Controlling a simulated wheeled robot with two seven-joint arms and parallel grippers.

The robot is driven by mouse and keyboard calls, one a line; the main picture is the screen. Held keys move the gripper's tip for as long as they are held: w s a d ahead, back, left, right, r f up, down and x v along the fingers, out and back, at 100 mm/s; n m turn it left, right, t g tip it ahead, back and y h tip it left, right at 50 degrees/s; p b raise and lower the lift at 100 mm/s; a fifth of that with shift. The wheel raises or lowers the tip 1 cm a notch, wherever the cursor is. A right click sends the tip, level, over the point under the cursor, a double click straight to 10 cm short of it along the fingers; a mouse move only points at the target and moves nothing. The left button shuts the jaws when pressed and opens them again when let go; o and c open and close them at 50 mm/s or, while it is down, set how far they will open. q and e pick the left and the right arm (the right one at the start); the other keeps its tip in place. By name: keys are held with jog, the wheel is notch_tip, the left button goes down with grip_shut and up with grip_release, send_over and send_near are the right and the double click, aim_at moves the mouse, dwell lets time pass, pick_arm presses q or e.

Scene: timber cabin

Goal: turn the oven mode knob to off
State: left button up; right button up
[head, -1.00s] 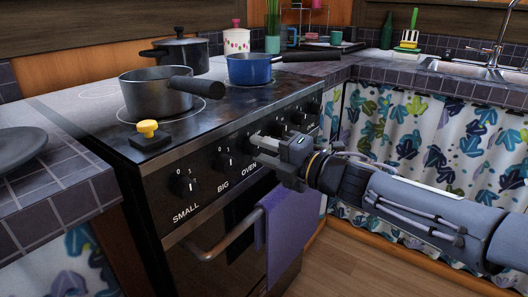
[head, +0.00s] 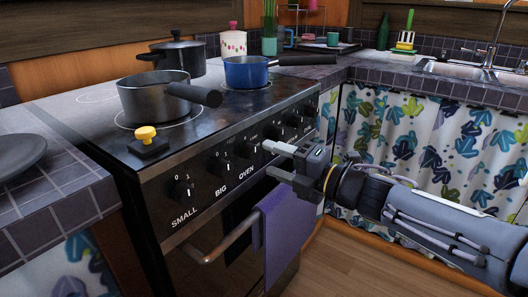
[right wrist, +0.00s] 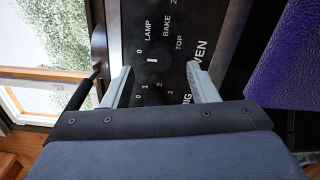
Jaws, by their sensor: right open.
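The oven mode knob (right wrist: 160,58) is a dark round knob with a short white mark, among the labels 0, LAMP, BAKE and TOP in the right wrist view. I cannot tell surely which label the mark points at. In the head view the oven knob (head: 246,148) sits on the black front panel above the word OVEN. My right gripper (head: 271,161) is open just in front of the panel, to the right of and below that knob. In the wrist view its fingers (right wrist: 158,77) stand apart on either side of the knob area, with nothing between them. My left gripper is out of view.
Other knobs line the stove front, including SMALL (head: 183,190) and BIG (head: 220,163). A purple towel (head: 289,230) hangs on the oven handle (head: 220,244) below my gripper. A grey pot (head: 152,104) and blue pan (head: 246,74) stand on the stovetop.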

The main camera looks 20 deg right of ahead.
jog(key=v, duration=0.3)
jog(key=shift+s+d+p, duration=0.2)
jog(key=shift+s+p, duration=0.1)
jog(key=shift+p, duration=0.05)
jog(key=d+f+m+t+h, duration=0.1)
jog(key=d+m+t+h, duration=0.2)
jog(key=d+m+h, duration=0.7)
jog(key=s+f+m+g+h, duration=0.2)
jog(key=s+f+m+g, duration=0.2)
jog(key=s+f+m, duration=0.6)
jog(key=s+a+f+m+g+y, duration=0.5)
jog(key=s+a+f+m+g, duration=0.4)
jog(key=s, duration=0.3)
notch_tip(320, 180, up, 37)
jog(key=t+p, duration=0.1)
jog(key=p, duration=3.5)
jog(key=shift+w+f, duration=0.15)
jog(key=shift+w, duration=0.15)
